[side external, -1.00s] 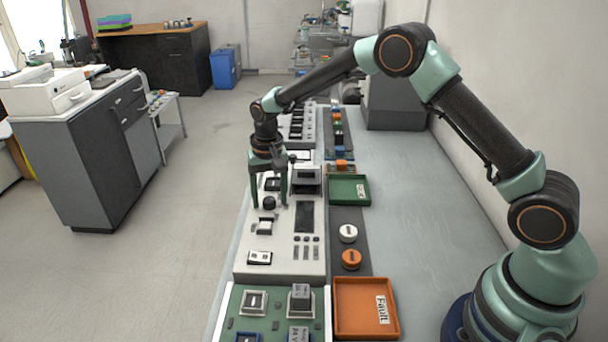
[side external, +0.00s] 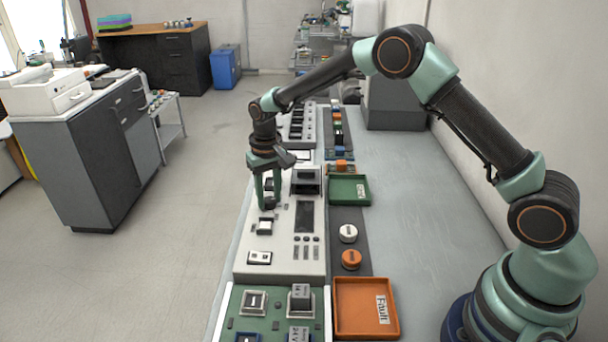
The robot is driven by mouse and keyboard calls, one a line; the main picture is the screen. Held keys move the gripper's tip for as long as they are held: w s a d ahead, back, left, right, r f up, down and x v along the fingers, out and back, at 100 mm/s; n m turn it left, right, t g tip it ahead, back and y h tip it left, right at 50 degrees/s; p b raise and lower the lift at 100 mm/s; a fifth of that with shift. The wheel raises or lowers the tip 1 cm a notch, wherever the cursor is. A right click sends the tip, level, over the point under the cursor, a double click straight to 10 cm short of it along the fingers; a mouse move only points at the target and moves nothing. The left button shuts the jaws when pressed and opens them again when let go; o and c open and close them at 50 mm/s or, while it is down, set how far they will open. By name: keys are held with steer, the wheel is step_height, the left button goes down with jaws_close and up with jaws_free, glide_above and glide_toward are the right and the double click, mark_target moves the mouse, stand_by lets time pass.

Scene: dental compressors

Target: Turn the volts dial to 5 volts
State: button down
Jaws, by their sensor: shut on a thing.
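A white control panel (side external: 285,253) lies along the workbench and carries a small black dial (side external: 267,204) near its left edge. My gripper (side external: 267,200) points down at the panel with its green fingers around this dial, shut on it. The fingers hide much of the dial, and its markings and pointer are too small to read. Just below the dial in the picture is a white switch (side external: 264,227). A dark display (side external: 304,216) sits to the right of the dial, with no readable value.
A green tray (side external: 349,203) and an orange tray labelled Fault (side external: 337,310) stand right of the panel. A white knob (side external: 348,233) and an orange knob (side external: 351,259) lie on a dark strip between them. The bench's right side is clear.

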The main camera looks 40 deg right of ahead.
steer(key=n, duration=0.4)
steer(key=shift+d+n, duration=0.25)
steer(key=shift+n, duration=0.05)
steer(key=n, duration=0.4)
steer(key=shift+g, duration=0.3)
steer(key=shift+n, duration=0.4)
steer(key=c, duration=0.5)
jaws_free()
steer(key=shift+a, duration=0.1)
